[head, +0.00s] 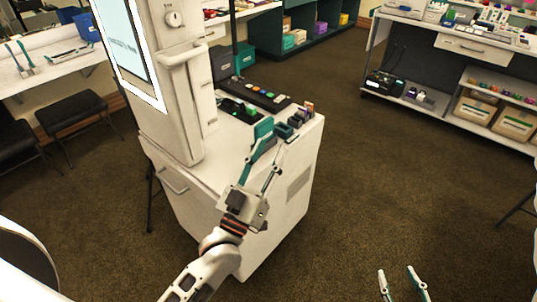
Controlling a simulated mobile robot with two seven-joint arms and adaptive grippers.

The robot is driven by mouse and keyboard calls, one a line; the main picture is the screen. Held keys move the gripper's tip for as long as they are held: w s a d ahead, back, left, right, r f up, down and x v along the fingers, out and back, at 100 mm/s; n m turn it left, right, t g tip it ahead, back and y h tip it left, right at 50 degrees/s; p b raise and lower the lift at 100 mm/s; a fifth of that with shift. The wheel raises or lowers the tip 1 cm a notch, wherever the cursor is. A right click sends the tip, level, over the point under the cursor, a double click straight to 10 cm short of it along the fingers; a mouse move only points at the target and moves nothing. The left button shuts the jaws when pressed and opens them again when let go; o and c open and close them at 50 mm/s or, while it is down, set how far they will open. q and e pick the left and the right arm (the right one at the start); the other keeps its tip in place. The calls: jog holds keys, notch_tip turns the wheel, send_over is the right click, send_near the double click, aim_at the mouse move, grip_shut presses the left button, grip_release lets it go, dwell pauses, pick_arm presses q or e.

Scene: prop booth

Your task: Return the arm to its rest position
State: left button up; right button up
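My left arm reaches up from the bottom of the head view, and its gripper (274,134) is at the front edge of the white cabinet's top. Its teal finger and thinner grey finger stand apart, with nothing clearly held between them. My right gripper (398,272) shows only by its fingers at the bottom edge, right of centre. These fingers are apart and empty, over the carpet. The rest of my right arm is out of view.
The white cabinet (285,205) with a screen unit (168,85) stands centre left. Its top bears a black button strip (255,95) and small dark holders (295,120). Stools (75,115) stand left, and a shelf unit (470,60) stands upper right. Carpet (400,180) is clear right of the cabinet.

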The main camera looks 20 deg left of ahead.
pick_arm(q)
jog(key=shift+f, duration=0.25)
dwell(0.3)
jog(key=s+a+f+m+g, duration=0.1)
jog(key=s+f+g, duration=0.3)
jog(key=f, duration=0.7)
jog(key=s+a+f+m+g+y, duration=0.1)
jog(key=s+f+g, duration=0.3)
jog(key=s+f, duration=0.5)
jog(key=s+a+f+m+g, duration=0.2)
jog(key=s+f+g, duration=0.2)
jog(key=f, duration=0.9)
jog(key=s, duration=0.3)
jog(key=shift+s+m, duration=0.15)
jog(key=shift+m, duration=0.25)
pick_arm(e)
jog(key=s+f+g, duration=0.1)
jog(key=s+f, duration=0.3)
jog(key=f, duration=0.3)
jog(key=s+f+m+g, duration=0.1)
jog(key=s+f, duration=0.2)
jog(key=f, duration=0.3)
jog(key=shift+s+a+f+g, duration=0.15)
jog(key=shift+s+f+g, duration=0.2)
jog(key=shift+s+g, duration=0.05)
